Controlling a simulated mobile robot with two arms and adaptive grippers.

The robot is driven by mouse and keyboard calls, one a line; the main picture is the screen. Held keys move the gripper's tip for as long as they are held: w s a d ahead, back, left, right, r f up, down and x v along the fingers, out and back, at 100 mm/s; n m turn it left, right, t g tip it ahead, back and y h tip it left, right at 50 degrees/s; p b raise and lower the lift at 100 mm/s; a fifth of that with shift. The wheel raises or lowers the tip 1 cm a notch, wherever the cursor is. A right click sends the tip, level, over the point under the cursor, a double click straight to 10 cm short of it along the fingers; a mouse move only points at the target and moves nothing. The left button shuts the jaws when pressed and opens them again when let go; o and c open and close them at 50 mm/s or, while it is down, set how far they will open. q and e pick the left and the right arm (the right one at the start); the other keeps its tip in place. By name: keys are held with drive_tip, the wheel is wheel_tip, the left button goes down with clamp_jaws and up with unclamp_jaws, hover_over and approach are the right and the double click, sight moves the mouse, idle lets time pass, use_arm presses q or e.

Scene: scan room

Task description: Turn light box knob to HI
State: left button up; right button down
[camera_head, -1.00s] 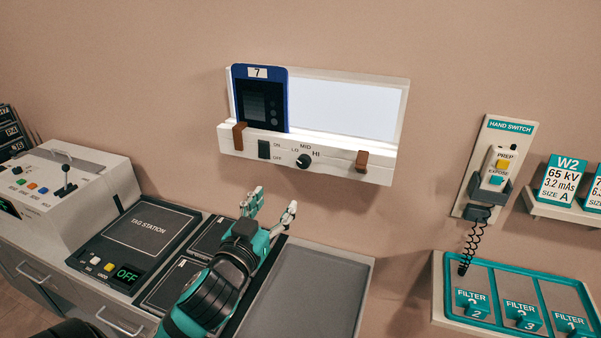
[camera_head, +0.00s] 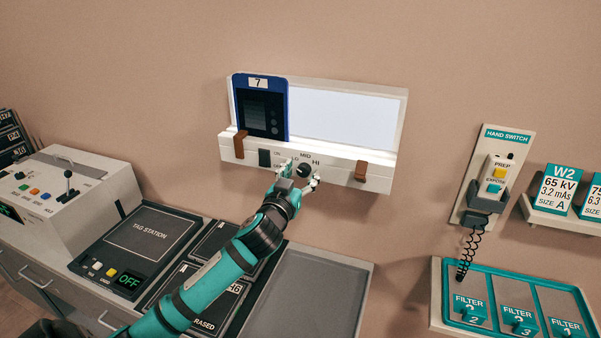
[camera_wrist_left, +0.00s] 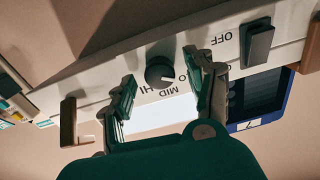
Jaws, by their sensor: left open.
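The light box (camera_head: 345,153) hangs on the wall with its white panel lit. Its black round knob (camera_head: 303,171) sits on the lower ledge, below the LO, MID and HI labels. In the left wrist view, upside down, the knob (camera_wrist_left: 160,73) carries a pale mark that seems to point toward LO. My left gripper (camera_head: 300,175) is open at the ledge, one finger on each side of the knob. In the wrist view the fingers (camera_wrist_left: 161,72) flank the knob with gaps; I see no contact. My right gripper is out of view.
A black ON/OFF switch (camera_head: 265,158) sits left of the knob. Brown brackets stand at both ledge ends, the right one (camera_head: 361,171) near my fingers. A blue plate marked 7 (camera_head: 261,90) leans on the panel. The tag station (camera_head: 150,233) and grey tray (camera_head: 305,300) lie below.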

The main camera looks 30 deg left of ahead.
use_arm(q)
drive_tip(key=shift+c, duration=0.2)
clamp_jaws()
